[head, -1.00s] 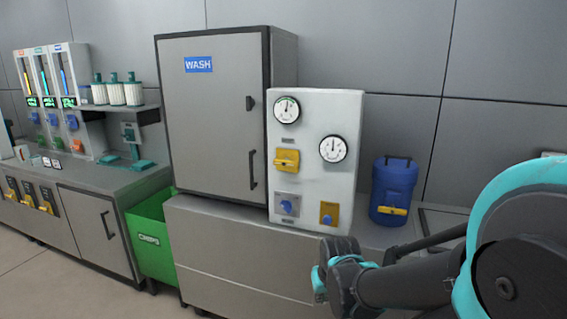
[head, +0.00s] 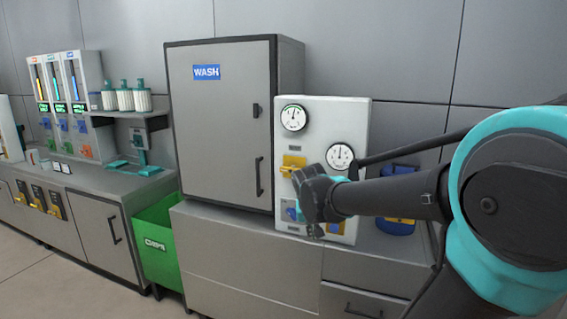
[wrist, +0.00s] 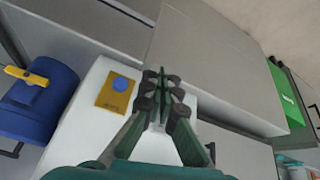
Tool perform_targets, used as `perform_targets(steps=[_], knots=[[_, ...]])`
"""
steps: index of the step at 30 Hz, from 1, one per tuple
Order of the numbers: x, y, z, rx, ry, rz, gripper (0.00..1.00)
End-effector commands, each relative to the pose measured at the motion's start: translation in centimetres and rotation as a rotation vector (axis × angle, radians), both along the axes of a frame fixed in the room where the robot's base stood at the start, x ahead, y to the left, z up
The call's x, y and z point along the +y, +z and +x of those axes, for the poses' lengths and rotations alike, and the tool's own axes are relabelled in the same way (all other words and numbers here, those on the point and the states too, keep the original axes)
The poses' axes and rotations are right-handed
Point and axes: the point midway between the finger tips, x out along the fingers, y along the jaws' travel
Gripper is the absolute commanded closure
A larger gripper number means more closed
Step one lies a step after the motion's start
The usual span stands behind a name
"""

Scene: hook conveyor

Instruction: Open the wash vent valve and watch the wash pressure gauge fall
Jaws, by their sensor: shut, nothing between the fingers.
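The white wash panel (head: 320,107) carries two round dials, an upper left gauge (head: 294,117) and a right gauge (head: 340,157). Both needles point roughly up; their labels are too small to read. A yellow valve handle (head: 293,162) sits under the left gauge. A blue knob (head: 289,211) is at the lower left. A yellow plate with a blue knob (wrist: 121,84) shows in the wrist view. I cannot tell which control is the vent valve. My gripper (wrist: 163,78) is shut and empty, in front of the panel; in the head view it hides part of the panel's lower half.
The grey WASH cabinet (head: 222,130) stands left of the panel. A blue container with a yellow tap (wrist: 38,95) is beside the panel, partly behind my arm in the head view. A green bin (head: 157,240) is at the left. Open floor (head: 70,285) lies in front.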

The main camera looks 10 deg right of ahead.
Motion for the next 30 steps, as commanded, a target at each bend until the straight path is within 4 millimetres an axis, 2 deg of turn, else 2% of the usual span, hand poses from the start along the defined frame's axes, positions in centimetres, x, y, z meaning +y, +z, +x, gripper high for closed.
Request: perform_targets(steps=[1,3,9,12,16,18,22,30], knots=[[0.8,2.3,1.9,-0.019,-0.017,-0.01,1.0],[1.7,5.4,4.2,-0.049,-0.05,-0.021,1.0],[5.0,14.6,9.6,-0.151,-0.138,-0.044,1.0],[6.7,19.0,11.6,-0.205,-0.174,-0.046,1.0],[8.6,23.5,13.3,-0.267,-0.21,-0.042,1.0],[9.4,25.3,13.8,-0.293,-0.225,-0.039,1.0],[10.2,27.3,14.4,-0.322,-0.24,-0.034,1.0],[10.4,27.9,14.5,-0.331,-0.246,-0.031,1.0]])
